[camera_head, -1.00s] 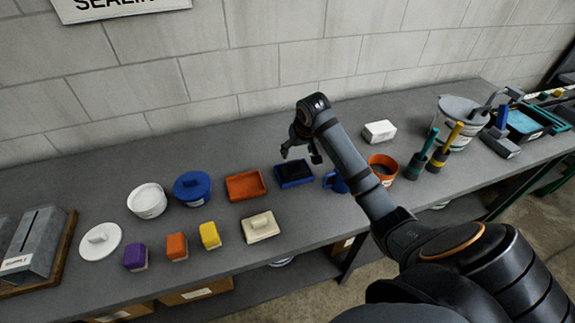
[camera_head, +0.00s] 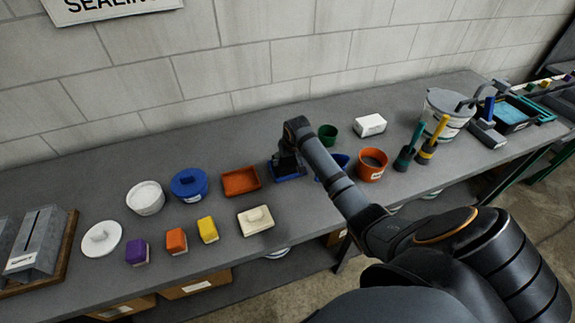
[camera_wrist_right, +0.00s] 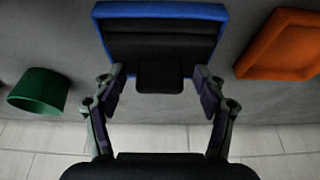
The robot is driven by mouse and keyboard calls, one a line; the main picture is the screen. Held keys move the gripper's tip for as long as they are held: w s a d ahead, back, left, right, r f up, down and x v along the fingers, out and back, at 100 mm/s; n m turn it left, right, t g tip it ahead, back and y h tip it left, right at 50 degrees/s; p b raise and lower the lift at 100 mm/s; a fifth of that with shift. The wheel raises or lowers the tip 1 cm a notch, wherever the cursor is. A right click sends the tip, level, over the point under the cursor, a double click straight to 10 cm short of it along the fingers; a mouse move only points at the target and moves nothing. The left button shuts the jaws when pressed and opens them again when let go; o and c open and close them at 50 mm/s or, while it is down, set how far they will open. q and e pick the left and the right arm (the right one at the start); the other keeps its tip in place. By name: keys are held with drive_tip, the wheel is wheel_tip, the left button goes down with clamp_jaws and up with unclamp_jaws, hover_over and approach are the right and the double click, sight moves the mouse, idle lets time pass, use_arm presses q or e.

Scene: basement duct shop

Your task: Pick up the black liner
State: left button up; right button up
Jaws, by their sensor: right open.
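The black liner (camera_wrist_right: 160,42) lies in the blue tray (camera_wrist_right: 160,11) in the right wrist view, with a small black tab on its near side. In the head view the blue tray (camera_head: 291,177) sits on the bench, and my right gripper and arm mostly hide the liner. My right gripper (camera_wrist_right: 159,80) is open. Its two fingers stand on either side of the black tab, with a gap to it on each side. In the head view my right gripper (camera_head: 287,165) points down over the tray. My left gripper is not in view.
An orange tray (camera_head: 241,181) is close to the left of the blue one. A green cup (camera_head: 328,135), a white block (camera_head: 370,125) and an orange pot (camera_head: 372,164) stand to the right. A cream lidded block (camera_head: 256,221) lies in front. The wall runs behind the bench.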

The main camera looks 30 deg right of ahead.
sight(288, 163)
drive_tip(key=shift+s+r, duration=0.1)
drive_tip(key=c, duration=1.4)
drive_tip(key=shift+o, duration=0.2)
drive_tip(key=shift+r, duration=0.1)
drive_tip(key=shift+r+b, duration=0.3)
drive_tip(key=shift+b, duration=0.05)
drive_tip(key=v, duration=0.1)
drive_tip(key=b+v, duration=0.1)
drive_tip(key=v, duration=0.1)
drive_tip(key=shift+w+d+r, duration=0.1)
drive_tip(key=shift+w+d, duration=0.05)
drive_tip(key=shift+w, duration=0.1)
drive_tip(key=s+a+r+b, duration=0.2)
drive_tip(key=s+a+r, duration=0.1)
drive_tip(key=s+r, duration=0.6)
drive_tip(key=s, duration=0.4)
drive_tip(key=shift+b, duration=0.3)
